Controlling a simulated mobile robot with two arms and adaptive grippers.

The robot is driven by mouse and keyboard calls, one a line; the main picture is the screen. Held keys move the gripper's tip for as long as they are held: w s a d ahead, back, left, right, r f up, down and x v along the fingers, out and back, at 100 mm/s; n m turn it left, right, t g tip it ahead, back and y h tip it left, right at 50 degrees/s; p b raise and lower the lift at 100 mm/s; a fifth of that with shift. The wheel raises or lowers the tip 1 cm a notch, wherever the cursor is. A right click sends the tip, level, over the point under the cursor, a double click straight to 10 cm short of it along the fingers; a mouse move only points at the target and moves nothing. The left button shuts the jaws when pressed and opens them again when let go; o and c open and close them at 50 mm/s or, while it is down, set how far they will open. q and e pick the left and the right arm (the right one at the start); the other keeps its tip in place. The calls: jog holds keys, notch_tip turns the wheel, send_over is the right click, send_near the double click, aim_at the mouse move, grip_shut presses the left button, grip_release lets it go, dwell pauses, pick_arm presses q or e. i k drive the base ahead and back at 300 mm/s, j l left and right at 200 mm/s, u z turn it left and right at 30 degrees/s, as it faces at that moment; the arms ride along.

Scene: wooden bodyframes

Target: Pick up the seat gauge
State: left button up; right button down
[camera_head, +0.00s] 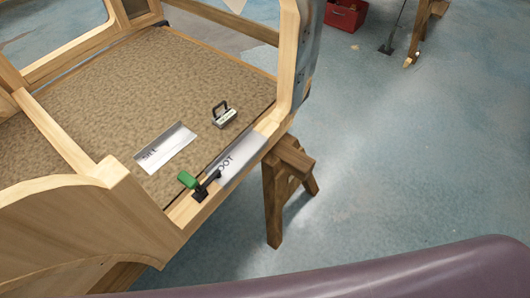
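A small metal block with a dark arched handle (224,116), which looks like the seat gauge, stands on the brown carpeted floor of the wooden bodyframe (290,50). Its label is too small to read. A flat metal plate marked "SILL" (168,147) lies to its left on the carpet. A second metal plate, lettering partly hidden and ending in "OOT" (243,155), lies along the frame's edge rail. A black clamp with a green handle (189,180) sits on that rail at the plate's near end. Neither of my grippers is in view.
A wooden trestle (283,170) stands beneath the frame's right edge. A red toolbox (346,14) and another wooden stand (420,35) are at the back. A smooth purple curved surface (440,275) crosses the foreground. The blue-grey floor (420,150) to the right is clear.

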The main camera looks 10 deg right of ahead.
aim_at(223, 118)
jog(key=i+l+u, duration=0.15)
jog(key=l, duration=0.3)
jog(key=i+l+u, duration=0.15)
jog(key=l, duration=0.3)
jog(key=i+l+u, duration=0.15)
jog(key=l, duration=0.3)
jog(key=l+u, duration=0.15)
jog(key=l, duration=0.35)
jog(key=i, duration=0.05)
